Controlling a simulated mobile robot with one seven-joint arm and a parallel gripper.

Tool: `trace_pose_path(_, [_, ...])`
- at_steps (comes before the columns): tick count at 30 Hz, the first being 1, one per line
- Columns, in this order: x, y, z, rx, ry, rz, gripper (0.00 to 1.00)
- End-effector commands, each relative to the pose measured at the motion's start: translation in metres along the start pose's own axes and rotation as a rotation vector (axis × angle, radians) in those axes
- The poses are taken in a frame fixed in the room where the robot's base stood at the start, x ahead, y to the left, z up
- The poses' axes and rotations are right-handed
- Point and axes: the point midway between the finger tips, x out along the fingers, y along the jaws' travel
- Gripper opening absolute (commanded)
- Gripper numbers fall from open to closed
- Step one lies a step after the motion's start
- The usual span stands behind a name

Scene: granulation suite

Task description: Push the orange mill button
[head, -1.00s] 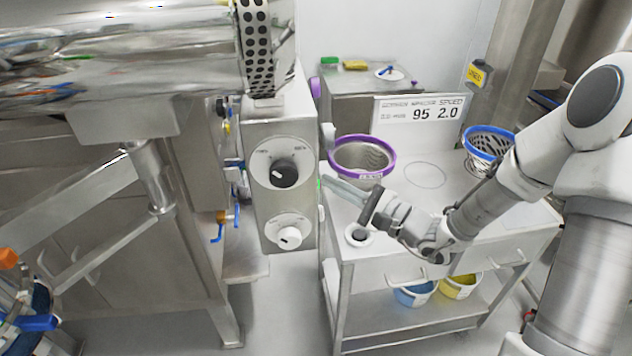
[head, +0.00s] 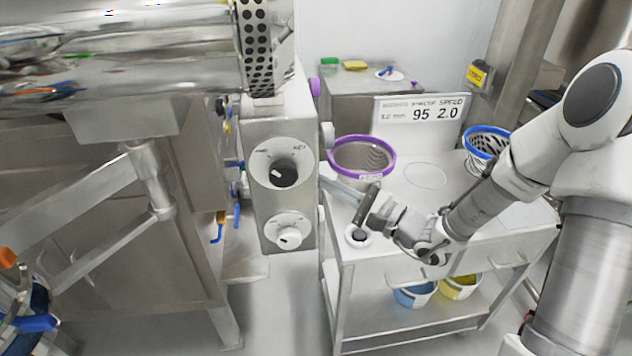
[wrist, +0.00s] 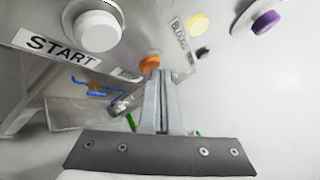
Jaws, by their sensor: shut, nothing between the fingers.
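The orange button (wrist: 150,63) shows in the wrist view on the side face of the mill's control box, just beyond my fingertips. My gripper (wrist: 160,76) is shut and empty, its fingers pointing at the button and overlapping its lower edge in the picture. I cannot tell whether they touch it. In the head view my gripper (head: 324,182) is at the right side of the grey control box (head: 262,220). The orange button is hidden from the head view, as that side face is turned away.
Beside the orange button are a white START button (wrist: 97,32), a yellow button (wrist: 198,23) and a purple button (wrist: 265,22). A steel cart (head: 425,255) stands under my arm, with a purple-rimmed sieve (head: 362,140) and a blue-rimmed basket (head: 487,143) on top.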

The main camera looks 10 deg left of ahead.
Motion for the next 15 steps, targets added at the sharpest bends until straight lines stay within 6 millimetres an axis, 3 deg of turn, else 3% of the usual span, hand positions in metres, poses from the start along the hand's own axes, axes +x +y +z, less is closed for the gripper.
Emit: trace_pose_path(15, [-0.011,-0.008,-0.007,-0.001,-0.003,0.0,0.0])
